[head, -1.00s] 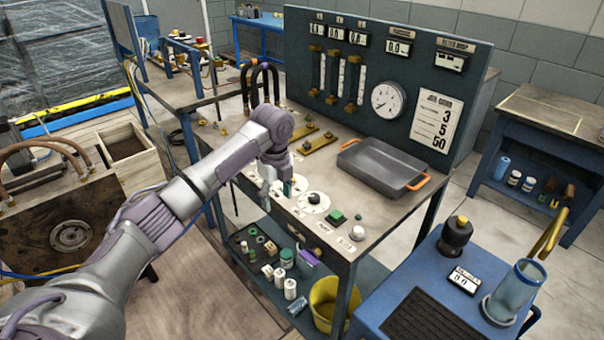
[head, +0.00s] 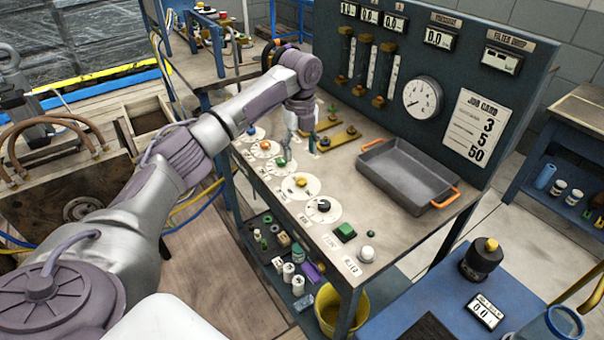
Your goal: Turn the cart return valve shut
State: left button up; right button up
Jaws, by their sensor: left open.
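My left gripper (head: 301,136) hangs fingers down over the bench top, open, with nothing seen between its fingers. It is behind the row of dials and beside the brass valve blocks. One brass block (head: 340,139) lies just right of the fingers, and another brass block (head: 322,126) is partly hidden behind them. A small green handle (head: 332,109) shows near the blocks. I cannot tell which fitting is the cart return valve, as the labels are too small to read. My right gripper is not in view.
Coloured knobs on white dials line the bench front, with a black knob (head: 323,205) nearest. A grey tray (head: 409,176) with orange handles stands right of the blocks. An upright gauge panel (head: 450,70) closes off the back. Bench top between blocks and dials is clear.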

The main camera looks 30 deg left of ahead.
pick_arm(q)
send_over(301, 179)
notch_tip(301, 179, down, 4)
jog(key=shift+s+f, duration=0.15)
notch_tip(301, 179, down, 5)
jog(key=shift+r+p, duration=0.1)
jog(key=shift+p, duration=0.3)
jog(key=shift+f, duration=0.3)
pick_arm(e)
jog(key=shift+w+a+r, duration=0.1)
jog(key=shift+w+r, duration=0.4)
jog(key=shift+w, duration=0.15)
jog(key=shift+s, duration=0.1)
pick_arm(q)
jog(key=shift+c, duration=0.5)
grip_shut()
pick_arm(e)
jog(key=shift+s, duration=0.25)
